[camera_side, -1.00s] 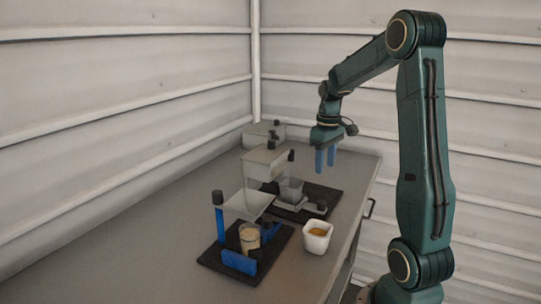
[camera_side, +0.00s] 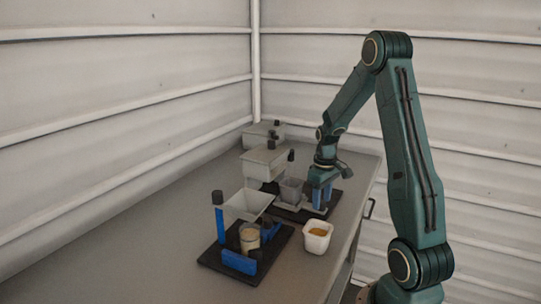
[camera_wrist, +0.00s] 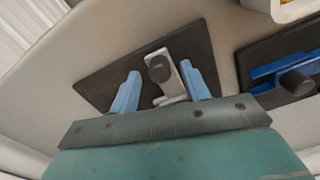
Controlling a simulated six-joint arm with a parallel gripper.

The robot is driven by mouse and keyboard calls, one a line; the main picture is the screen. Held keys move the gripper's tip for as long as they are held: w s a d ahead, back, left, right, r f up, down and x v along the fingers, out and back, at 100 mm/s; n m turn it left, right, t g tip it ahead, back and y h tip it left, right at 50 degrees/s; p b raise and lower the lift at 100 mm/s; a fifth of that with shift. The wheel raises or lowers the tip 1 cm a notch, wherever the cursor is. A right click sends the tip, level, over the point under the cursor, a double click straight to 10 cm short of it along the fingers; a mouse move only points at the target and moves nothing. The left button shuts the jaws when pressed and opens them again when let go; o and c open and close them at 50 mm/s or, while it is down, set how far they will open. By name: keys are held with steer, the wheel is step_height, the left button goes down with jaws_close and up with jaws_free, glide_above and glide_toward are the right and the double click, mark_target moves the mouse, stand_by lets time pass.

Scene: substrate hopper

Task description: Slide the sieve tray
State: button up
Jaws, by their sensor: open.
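A light grey sliding tray with a black knob, apparently the sieve tray (camera_wrist: 176,60), lies on a dark base plate (camera_wrist: 100,82) in the wrist view. Its knob (camera_wrist: 159,72) stands between the tips of my gripper (camera_wrist: 160,70). The blue fingers are open, one on each side, with a visible gap to the knob. In the side view my gripper (camera_side: 320,203) is low over the right end of the grey station and hides most of the tray and its knob. A grey hopper (camera_side: 264,165) stands behind, with a small grey bin (camera_side: 290,189) beside my gripper.
A blue-framed station with a clear hopper (camera_side: 246,204) and a tan-filled cup (camera_side: 249,239) stands in front on its own dark plate (camera_side: 215,258). A white cup (camera_side: 317,237) with orange-yellow contents sits close to the right. The left of the table (camera_side: 150,235) is clear.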

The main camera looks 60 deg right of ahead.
mark_target(306, 205)
steer(key=shift+f, duration=0.1)
steer(key=shift+c, duration=0.5)
jaws_close()
steer(key=shift+w+d, duration=0.1)
steer(key=shift+w, duration=2.4)
steer(key=shift+o, duration=0.5)
jaws_free()
step_height(306, 205, up, 14)
